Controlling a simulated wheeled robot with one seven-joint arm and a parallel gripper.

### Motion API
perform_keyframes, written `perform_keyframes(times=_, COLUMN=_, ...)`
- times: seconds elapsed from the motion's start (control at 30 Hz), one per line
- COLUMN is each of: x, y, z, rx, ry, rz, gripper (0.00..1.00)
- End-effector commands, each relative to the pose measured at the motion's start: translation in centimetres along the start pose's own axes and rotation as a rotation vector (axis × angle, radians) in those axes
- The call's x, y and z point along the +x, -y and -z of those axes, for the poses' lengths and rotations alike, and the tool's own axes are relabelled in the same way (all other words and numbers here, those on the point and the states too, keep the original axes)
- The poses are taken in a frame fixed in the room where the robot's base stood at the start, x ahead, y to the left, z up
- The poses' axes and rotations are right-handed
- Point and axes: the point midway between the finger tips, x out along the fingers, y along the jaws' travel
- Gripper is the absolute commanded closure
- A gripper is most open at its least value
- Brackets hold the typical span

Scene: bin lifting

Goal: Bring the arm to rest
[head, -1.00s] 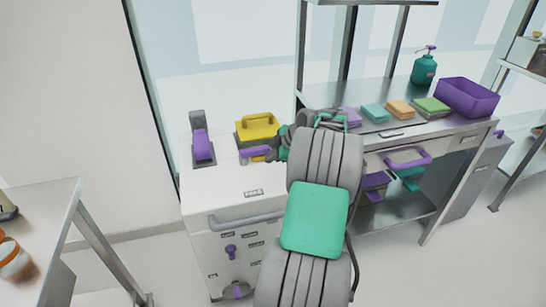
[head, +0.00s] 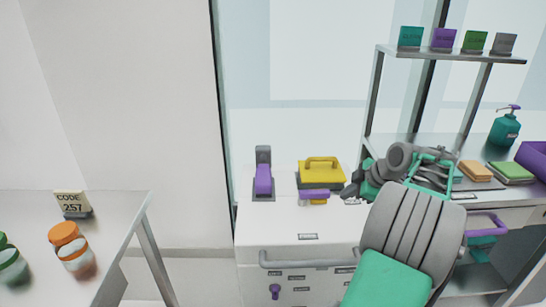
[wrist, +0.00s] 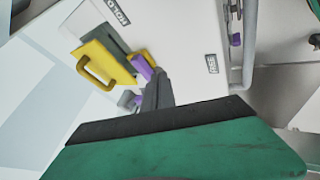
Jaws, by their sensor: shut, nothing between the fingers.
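My gripper (head: 345,192) is shut and empty. It points left above the white cabinet top, at the end of my grey and green arm. It also shows in the wrist view (wrist: 158,88), with its fingers together. A purple handle-like part (head: 314,194) lies just left of the fingertips in the head view. I cannot tell whether they touch. A yellow block with a handle (head: 322,172) sits behind that part. It also shows in the wrist view (wrist: 103,65).
A purple and grey device (head: 263,178) stands on the cabinet (head: 255,228). At right, a bench holds sponges (head: 475,171), a teal pump bottle (head: 505,128) and a purple bin (head: 535,158). A table at left holds orange-lidded jars (head: 64,234) and a code sign (head: 72,202).

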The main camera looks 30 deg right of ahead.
Motion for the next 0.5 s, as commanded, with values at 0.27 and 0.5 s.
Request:
perform_keyframes(times=0.27, x=-1.0, y=4.8, z=17.1, rx=0.232, ry=0.065, rz=0.112, gripper=1.0)
perform_keyframes(times=0.5, x=-6.4, y=19.9, z=30.1, rx=0.583, ry=0.234, rz=0.166, gripper=1.0)
